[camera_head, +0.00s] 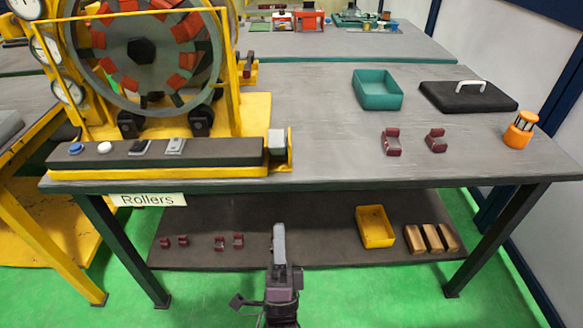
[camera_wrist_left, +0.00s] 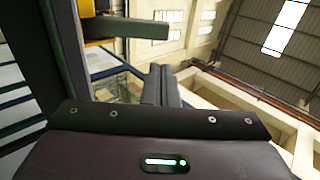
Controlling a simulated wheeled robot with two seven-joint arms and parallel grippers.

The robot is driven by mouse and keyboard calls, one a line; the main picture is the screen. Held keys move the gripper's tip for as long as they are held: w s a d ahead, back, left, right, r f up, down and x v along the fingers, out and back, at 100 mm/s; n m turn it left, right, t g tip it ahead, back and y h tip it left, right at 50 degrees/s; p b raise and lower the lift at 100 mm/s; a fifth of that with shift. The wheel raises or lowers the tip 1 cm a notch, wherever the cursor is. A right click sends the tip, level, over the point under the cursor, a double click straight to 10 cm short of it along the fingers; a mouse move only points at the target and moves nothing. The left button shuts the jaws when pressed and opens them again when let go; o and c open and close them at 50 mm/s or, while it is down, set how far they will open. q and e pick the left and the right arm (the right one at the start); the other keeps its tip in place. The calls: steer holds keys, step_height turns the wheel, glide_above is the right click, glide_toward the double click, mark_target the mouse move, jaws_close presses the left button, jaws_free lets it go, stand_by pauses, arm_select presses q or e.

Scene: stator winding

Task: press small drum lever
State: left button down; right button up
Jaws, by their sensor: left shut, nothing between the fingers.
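The large drum (camera_head: 142,50), a grey wheel with red blocks in a yellow frame, stands at the back left of the workbench. In front of it a dark control strip (camera_head: 225,150) on a yellow base carries a blue button (camera_head: 75,148), a white button (camera_head: 105,147) and two small lever-like switches, one dark (camera_head: 139,147) and one light grey (camera_head: 175,145). I cannot tell which one is the small drum lever. My left gripper (camera_head: 279,235) is shut and empty, pointing up in front of the bench's front edge, right of the strip. Its closed fingers (camera_wrist_left: 161,85) show in the left wrist view.
The bench (camera_head: 330,150) also holds a teal tray (camera_head: 377,103), dark red brackets (camera_head: 391,142), a black lidded case (camera_head: 467,101) and an orange lamp-like object (camera_head: 519,137). The lower shelf (camera_head: 310,225) carries a yellow bin (camera_head: 375,247).

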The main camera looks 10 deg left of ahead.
mark_target(277, 149)
arm_select(q)
steer(key=shift+r, duration=0.15)
